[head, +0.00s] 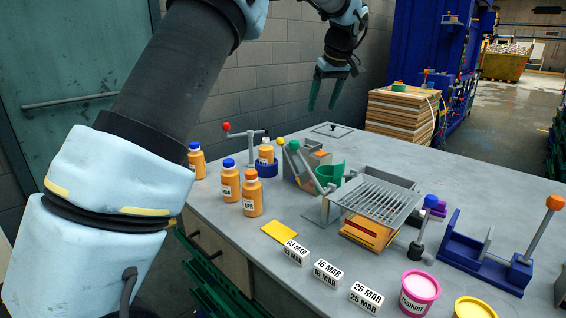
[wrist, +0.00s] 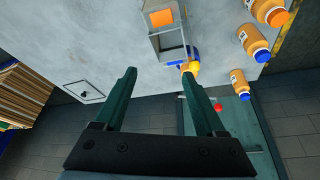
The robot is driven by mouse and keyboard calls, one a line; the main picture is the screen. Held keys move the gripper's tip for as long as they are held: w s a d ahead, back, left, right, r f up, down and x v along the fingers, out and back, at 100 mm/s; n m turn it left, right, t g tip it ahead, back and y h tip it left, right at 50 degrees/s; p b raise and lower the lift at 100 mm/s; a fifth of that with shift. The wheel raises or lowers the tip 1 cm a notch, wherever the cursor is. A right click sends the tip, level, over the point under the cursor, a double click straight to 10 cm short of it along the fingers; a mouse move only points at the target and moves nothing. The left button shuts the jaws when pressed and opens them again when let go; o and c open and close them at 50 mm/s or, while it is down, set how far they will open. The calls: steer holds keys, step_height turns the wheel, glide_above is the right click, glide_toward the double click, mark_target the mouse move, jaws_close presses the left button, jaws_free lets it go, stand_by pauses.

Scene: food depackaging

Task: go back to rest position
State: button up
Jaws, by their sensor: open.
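My gripper (head: 325,88) is raised above the far side of the grey table (head: 330,150), its two green fingers pointing down. It is open and empty. In the wrist view my gripper (wrist: 161,90) shows its fingers spread apart, with nothing between them but the table edge, wall and floor beyond. My arm spans the left and top of the head view.
Orange bottles (head: 252,192) stand at the table's left. A grey rack (head: 378,195), a blue lever fixture (head: 485,255), date blocks (head: 327,272) and a pink yoghurt tub (head: 418,292) stand nearer. Wooden boards (head: 400,118) are stacked behind. Air around my gripper looks clear.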

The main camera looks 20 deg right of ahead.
steer(key=s+a+f+m+g, duration=0.1)
steer(key=a+f, duration=0.3)
steer(key=a, duration=0.8)
steer(key=a+f+g, duration=0.1)
steer(key=a+f, duration=0.3)
steer(key=a, duration=0.7)
steer(key=s+a+f, duration=0.4)
steer(key=s+a, duration=0.5)
steer(key=a, duration=0.1)
steer(key=s+a+f+m+g, duration=0.1)
steer(key=s+a+f, duration=0.4)
steer(key=s+a, duration=0.3)
steer(key=shift+s+a+h, duration=0.3)
steer(key=shift+s+a, duration=0.1)
steer(key=shift+a, duration=0.5)
